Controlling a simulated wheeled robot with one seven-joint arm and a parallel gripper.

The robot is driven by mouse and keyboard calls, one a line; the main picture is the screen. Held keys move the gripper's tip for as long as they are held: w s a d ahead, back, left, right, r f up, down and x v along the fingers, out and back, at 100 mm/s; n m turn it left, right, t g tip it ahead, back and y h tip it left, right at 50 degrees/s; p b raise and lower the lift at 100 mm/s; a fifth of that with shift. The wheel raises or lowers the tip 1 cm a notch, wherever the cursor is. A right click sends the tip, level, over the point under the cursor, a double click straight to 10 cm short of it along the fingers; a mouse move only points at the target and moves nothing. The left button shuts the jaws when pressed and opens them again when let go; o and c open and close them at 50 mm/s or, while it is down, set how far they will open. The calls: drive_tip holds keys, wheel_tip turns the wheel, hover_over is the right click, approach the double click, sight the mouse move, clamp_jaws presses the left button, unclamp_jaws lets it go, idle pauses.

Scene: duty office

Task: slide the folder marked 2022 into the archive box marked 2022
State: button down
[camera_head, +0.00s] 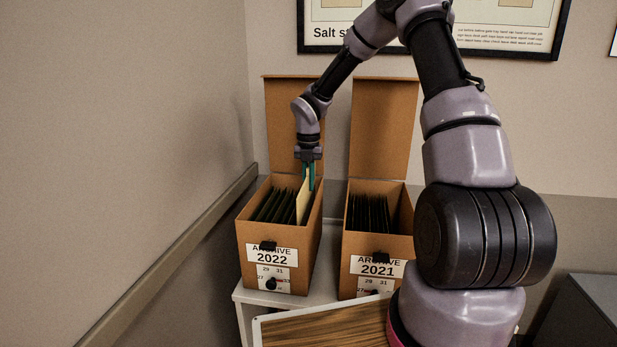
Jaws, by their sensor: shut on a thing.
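The archive box marked 2022 (307,252) stands open on the left, its lid raised at the back. Several dark folders (273,206) fill its left part. My gripper (308,168) points down over the right part of this box. It is shut on a cream folder (302,200), which reaches down into the box beside the dark folders. Teal finger parts show at the folder's top. The folder's marking cannot be read, and its lower end is hidden by the box's front wall.
A second open box marked 2021 (408,240) stands to the right with dark folders inside. Both boxes are on a light shelf (325,270). A wall with a rail (165,250) is close on the left. A wood-grain board (325,326) lies in front.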

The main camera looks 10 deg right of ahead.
sight(309, 205)
drive_tip(key=shift+f, duration=4.2)
drive_tip(key=c, duration=0.9)
unclamp_jaws()
drive_tip(key=shift+d, duration=0.1)
wheel_tip(309, 205, up, 7)
